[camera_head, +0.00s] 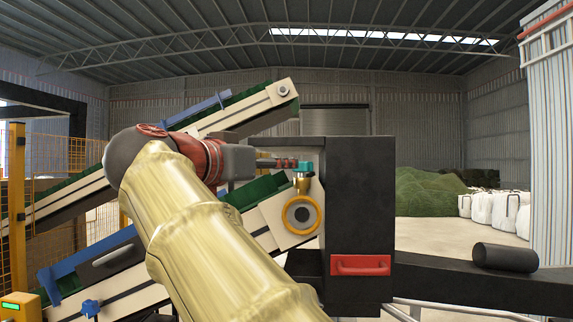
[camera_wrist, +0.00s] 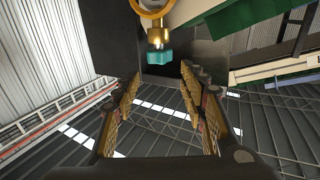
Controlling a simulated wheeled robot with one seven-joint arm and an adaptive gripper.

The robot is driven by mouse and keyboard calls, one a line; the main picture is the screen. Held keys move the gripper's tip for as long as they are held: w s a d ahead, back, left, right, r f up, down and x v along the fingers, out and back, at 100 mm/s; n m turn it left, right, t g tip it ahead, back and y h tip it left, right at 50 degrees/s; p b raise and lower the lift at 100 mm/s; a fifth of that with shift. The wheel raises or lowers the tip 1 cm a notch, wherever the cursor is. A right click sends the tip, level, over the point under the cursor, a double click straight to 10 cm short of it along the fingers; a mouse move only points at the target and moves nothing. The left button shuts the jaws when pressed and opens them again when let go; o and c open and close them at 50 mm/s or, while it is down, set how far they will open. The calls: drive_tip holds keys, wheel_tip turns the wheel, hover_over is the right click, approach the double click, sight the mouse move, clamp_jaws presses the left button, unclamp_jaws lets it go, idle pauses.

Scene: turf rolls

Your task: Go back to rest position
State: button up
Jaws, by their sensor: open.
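My gripper (camera_head: 287,163) is at the end of my outstretched arm, near the middle of the head view, beside a gold fitting with a teal cap (camera_head: 303,167). In the wrist view my gripper (camera_wrist: 160,74) shows two spread fingers with nothing held between them. The teal cap (camera_wrist: 159,58) appears just beyond the fingertips, roughly centred between them. It sits on a gold stem joined to a gold ring (camera_head: 302,214). I cannot tell whether a finger touches the cap.
A black cabinet (camera_head: 360,190) with a red handle (camera_head: 360,265) stands right of the gripper. A black roll (camera_head: 505,257) lies on a dark belt (camera_head: 470,287) at right. Inclined conveyors (camera_head: 240,112) rise behind my arm. Yellow fencing (camera_head: 17,200) stands at left.

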drive_tip(key=shift+v, duration=0.9)
drive_tip(key=w+a+f+n+g+y, duration=0.1)
drive_tip(key=a+f+n+y, duration=0.25)
drive_tip(key=f, duration=0.45)
drive_tip(key=w+a+f+n+g+y, duration=0.1)
drive_tip(key=w+a+f+n+y, duration=0.1)
drive_tip(key=a+f+n, duration=0.4)
drive_tip(key=s+d+f+n+g+y, duration=0.1)
drive_tip(key=s+d+f+g, duration=0.15)
drive_tip(key=f, duration=0.55)
drive_tip(key=s+d+f+n+g+y, duration=0.15)
drive_tip(key=d+f, duration=0.25)
drive_tip(key=f, duration=0.4)
drive_tip(key=s+d+f+m+g+y, duration=0.1)
drive_tip(key=s+d+f+g, duration=0.1)
drive_tip(key=s+d+f, duration=0.8)
drive_tip(key=s+d+f+m+g, duration=0.1)
drive_tip(key=s+d+f+g, duration=0.2)
drive_tip(key=s+d+f, duration=0.7)
drive_tip(key=s+d+f+m, duration=0.4)
drive_tip(key=s+d+f, duration=0.1)
drive_tip(key=d, duration=0.3)
drive_tip(key=shift+s+d+m+t+h, duration=0.3)
drive_tip(key=shift+s+d+t, duration=0.1)
drive_tip(key=shift+s, duration=0.3)
